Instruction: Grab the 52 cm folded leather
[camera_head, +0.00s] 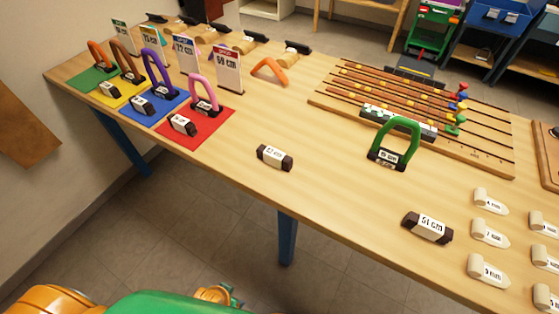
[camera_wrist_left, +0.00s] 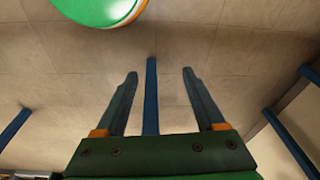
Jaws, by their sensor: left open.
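A dark brown folded leather piece with a white label band (camera_head: 274,157) lies alone near the table's front edge, in the middle of the head view. Its label looks like 52 cm but is small and hard to read. A similar piece labelled 51 cm (camera_head: 428,227) lies further right. My left gripper (camera_wrist_left: 160,73) shows in the left wrist view, open and empty, with floor and a blue table leg behind its fingers. No leather shows in that view. My right gripper is not in view.
Coloured mats, such as the red one (camera_head: 210,133), hold arches and labelled pieces at the left. A green arch (camera_head: 398,140) stands in front of a slotted wooden board (camera_head: 340,100). Several pale labelled pegs (camera_head: 490,232) lie at right. Table around the middle leather is clear.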

